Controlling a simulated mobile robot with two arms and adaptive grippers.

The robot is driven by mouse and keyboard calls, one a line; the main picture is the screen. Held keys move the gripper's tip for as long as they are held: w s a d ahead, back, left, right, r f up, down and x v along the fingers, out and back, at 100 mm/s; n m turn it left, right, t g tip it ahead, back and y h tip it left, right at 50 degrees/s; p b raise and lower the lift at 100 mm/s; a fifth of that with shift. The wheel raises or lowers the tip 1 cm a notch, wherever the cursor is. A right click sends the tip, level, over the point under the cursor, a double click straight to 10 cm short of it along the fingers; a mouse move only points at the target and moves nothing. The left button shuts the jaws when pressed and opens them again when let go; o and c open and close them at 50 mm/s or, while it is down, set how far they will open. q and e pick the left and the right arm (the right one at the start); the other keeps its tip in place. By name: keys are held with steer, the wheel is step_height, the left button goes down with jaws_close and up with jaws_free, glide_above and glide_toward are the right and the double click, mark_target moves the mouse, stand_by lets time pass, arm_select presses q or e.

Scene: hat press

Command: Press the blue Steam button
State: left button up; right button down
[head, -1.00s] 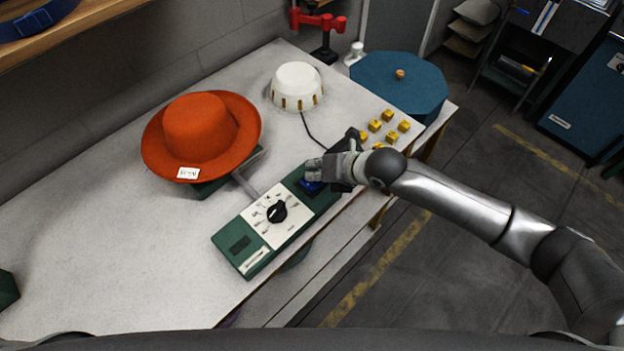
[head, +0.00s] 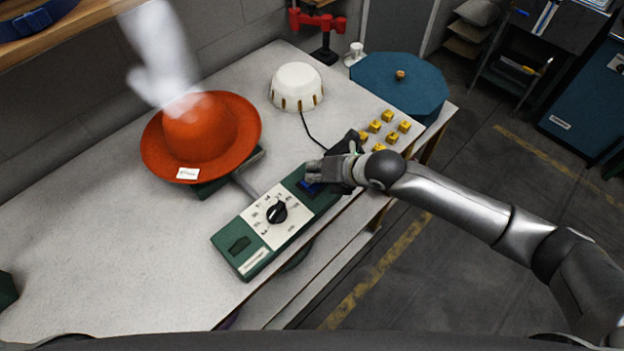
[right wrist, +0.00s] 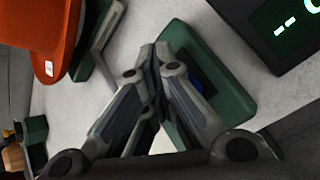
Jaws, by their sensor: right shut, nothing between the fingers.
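The green hat press control panel (head: 253,262) lies on the table with a white dial plate and a black knob (head: 277,212). The blue Steam button (head: 309,187) is at its far right end, mostly hidden by my right gripper (head: 313,171). In the right wrist view the button (right wrist: 196,84) shows as a small blue patch beside the fingers. My right gripper (right wrist: 152,62) is shut and empty, its fingertips over the button's end of the panel; I cannot tell whether they touch it. An orange hat (head: 198,130) sits on the press, with white steam (head: 160,55) above it. My left gripper is not in view.
A white dome (head: 297,86) with a cord stands behind the panel. Several yellow cubes (head: 375,126) and a blue octagonal lid (head: 400,84) are to the right. A dark display (right wrist: 288,30) shows in the right wrist view. The table's left front is clear.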

steer(key=shift+r+p, duration=0.65)
steer(key=shift+r, duration=0.2)
step_height(320, 180, up, 5)
steer(key=p, duration=0.4)
stand_by(0.7)
